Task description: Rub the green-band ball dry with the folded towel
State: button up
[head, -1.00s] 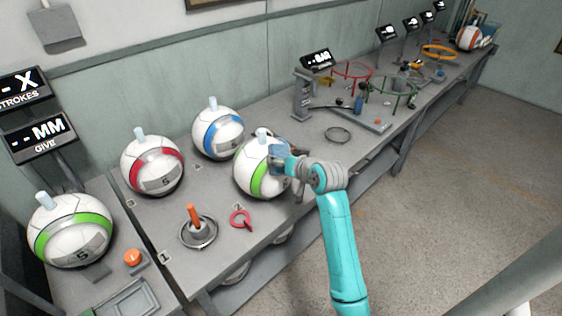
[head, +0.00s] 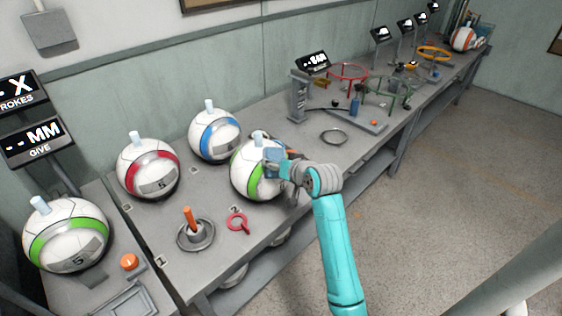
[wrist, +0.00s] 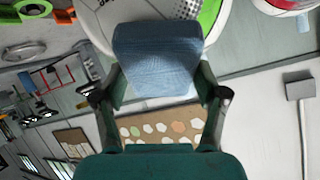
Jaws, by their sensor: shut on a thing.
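A white ball with a green band (head: 256,180) sits on the bench near its front edge, and part of it also shows at the top of the wrist view (wrist: 207,14). My gripper (head: 280,160) is at the right side of this ball, shut on the folded blue towel (wrist: 158,58). The towel also shows in the head view (head: 273,155), against or very close to the upper right of the ball; exact contact is hidden. Another green-band ball (head: 66,236) stands at the far left.
A red-band ball (head: 148,170) and a blue-band ball (head: 214,136) stand behind. An orange-handled stand (head: 195,236) and a red ring (head: 238,223) lie in front. A metal ring (head: 334,137) and a green hoop fixture (head: 388,88) are to the right. The floor (head: 450,190) is clear.

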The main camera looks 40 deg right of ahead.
jog(key=shift+a, duration=0.25)
jog(key=s+r, duration=0.4)
jog(key=shift+r, duration=0.2)
dwell(0.6)
dwell(0.5)
